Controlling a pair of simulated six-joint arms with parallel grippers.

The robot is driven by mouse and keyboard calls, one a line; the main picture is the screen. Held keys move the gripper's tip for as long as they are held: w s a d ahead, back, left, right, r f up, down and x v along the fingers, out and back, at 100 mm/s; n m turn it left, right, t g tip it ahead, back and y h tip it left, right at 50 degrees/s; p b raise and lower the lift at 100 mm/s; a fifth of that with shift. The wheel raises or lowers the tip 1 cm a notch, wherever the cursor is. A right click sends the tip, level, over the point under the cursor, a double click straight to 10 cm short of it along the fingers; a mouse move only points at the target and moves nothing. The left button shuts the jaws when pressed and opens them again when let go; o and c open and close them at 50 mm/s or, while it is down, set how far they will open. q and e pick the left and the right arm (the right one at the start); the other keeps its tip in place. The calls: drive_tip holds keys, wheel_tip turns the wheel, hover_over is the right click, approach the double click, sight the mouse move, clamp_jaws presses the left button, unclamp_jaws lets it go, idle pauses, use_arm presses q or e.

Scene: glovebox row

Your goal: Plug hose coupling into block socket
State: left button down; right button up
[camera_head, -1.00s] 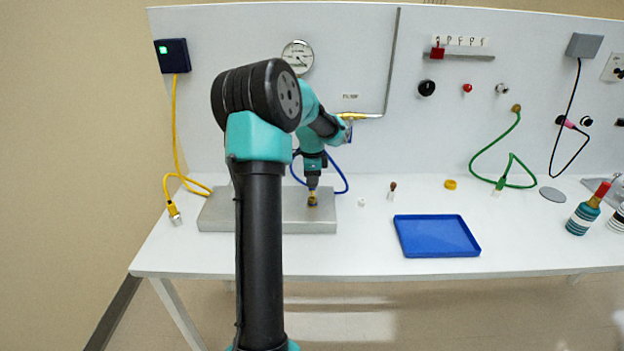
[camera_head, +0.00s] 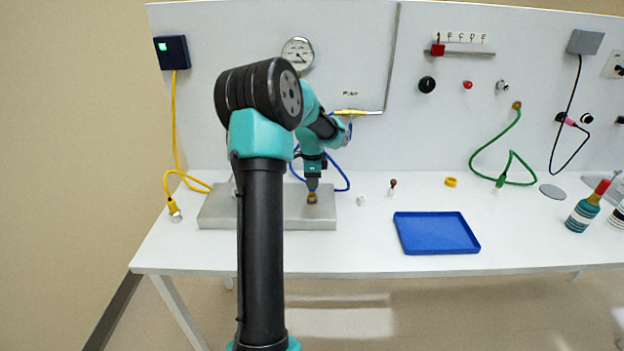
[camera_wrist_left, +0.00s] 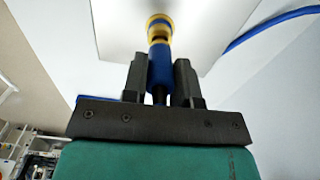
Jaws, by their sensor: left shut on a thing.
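The grey metal block (camera_head: 220,212) lies flat on the left part of the table; its pale top also shows in the wrist view (camera_wrist_left: 205,30). My left gripper (camera_head: 312,187) points down over the right half of the block. In the wrist view my left gripper (camera_wrist_left: 160,80) is shut on the blue hose coupling (camera_wrist_left: 160,65). The coupling's far end meets a yellow ring (camera_wrist_left: 158,22) at the block's face. The socket opening is hidden there, so I cannot tell how deep the coupling sits. The blue hose (camera_head: 343,178) curves behind my gripper. My right gripper is out of view.
A blue tray (camera_head: 437,235) lies right of the block. Small parts, including a yellow ring (camera_head: 450,182), lie behind it. A yellow cable (camera_head: 175,130) hangs at left, a green hose (camera_head: 480,155) at right. The table front is clear.

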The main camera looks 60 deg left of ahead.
use_arm(q)
drive_tip(key=shift+f, duration=0.7)
drive_tip(key=c, duration=0.8)
unclamp_jaws()
drive_tip(key=shift+r, duration=0.1)
wheel_tip(320, 180, up, 17)
drive_tip(key=shift+r, duration=0.1)
idle(0.7)
